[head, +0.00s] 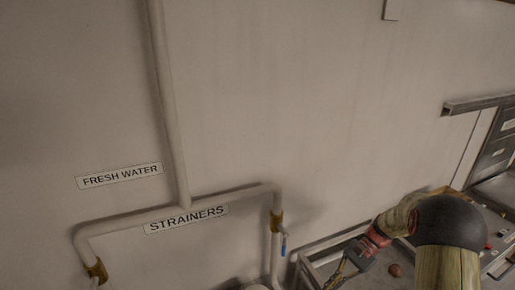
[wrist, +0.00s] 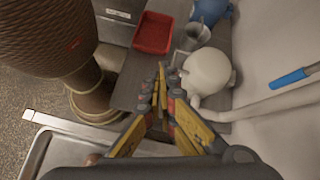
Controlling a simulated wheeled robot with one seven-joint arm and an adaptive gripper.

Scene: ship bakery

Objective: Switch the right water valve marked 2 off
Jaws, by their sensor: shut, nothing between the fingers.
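The right water valve (head: 277,221) shows in the head view as a brass body on the right down-pipe, with a blue lever (head: 284,245) pointing down beside the pipe. A blue lever (wrist: 292,80) also shows at the right edge of the wrist view, close to a white pipe. No mark 2 is readable. My gripper (wrist: 163,78) is shut and empty, apart from the lever and to its left in the wrist view. In the head view my gripper (head: 339,274) is low, right of the valve, with its tips near the bottom edge.
A second brass valve (head: 96,270) sits on the left pipe. Labels read FRESH WATER (head: 120,176) and STRAINERS (head: 187,219). The wrist view shows a white rounded housing (wrist: 208,72), a red tray (wrist: 153,34), a metal jug (wrist: 192,37), a brown ribbed container (wrist: 48,35) and a metal sink edge (wrist: 50,150).

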